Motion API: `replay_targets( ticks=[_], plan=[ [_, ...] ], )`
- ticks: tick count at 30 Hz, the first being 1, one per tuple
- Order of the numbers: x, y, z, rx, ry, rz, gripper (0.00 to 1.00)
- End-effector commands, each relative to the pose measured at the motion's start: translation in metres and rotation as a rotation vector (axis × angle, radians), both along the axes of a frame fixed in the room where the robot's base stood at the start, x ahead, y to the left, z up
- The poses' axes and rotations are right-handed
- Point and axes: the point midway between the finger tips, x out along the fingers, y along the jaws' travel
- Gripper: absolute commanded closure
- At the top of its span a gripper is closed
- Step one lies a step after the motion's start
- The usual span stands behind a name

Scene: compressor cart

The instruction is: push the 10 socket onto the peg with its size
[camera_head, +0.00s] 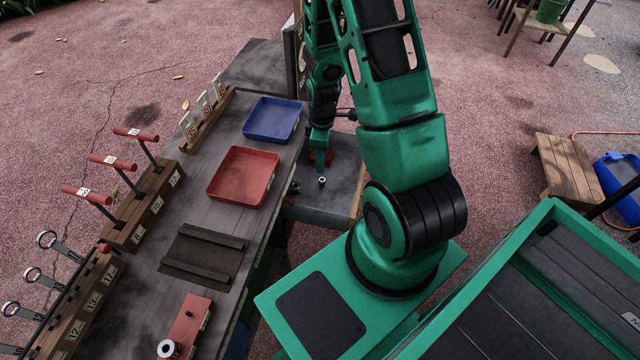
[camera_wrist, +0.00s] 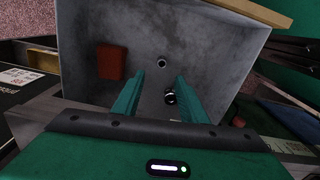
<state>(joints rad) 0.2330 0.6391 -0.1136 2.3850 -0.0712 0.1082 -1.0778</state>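Two small sockets lie on a grey shelf (camera_head: 335,200). One socket (camera_head: 322,181) shows a bright ring; the other socket (camera_head: 295,187) is darker. No size marks are readable, so I cannot tell which is the 10. In the wrist view, one socket (camera_wrist: 161,62) is just beyond the fingertips, and another socket (camera_wrist: 170,97) shows between the fingers, apparently below them. My gripper (camera_wrist: 160,78) is open and empty above the shelf (camera_wrist: 215,60). In the head view my gripper (camera_head: 320,150) is partly hidden by my arm. No peg marked 10 can be made out.
A red block (camera_wrist: 111,62) lies on the shelf, left of the sockets. A wooden lip (camera_wrist: 250,8) edges the shelf.

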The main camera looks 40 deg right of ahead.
Motion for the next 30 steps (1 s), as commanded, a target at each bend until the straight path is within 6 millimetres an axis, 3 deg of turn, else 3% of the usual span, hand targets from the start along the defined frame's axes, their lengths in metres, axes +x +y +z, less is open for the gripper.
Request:
replay_targets(
  ticks=[12, 20, 30],
  plan=[
    [-0.001, 0.001, -0.048, 0.002, 0.002, 0.006, 0.61],
    [-0.001, 0.000, -0.060, 0.001, 0.001, 0.004, 0.61],
    [-0.006, 0.000, -0.099, 0.001, 0.001, 0.004, 0.61]
  ],
)
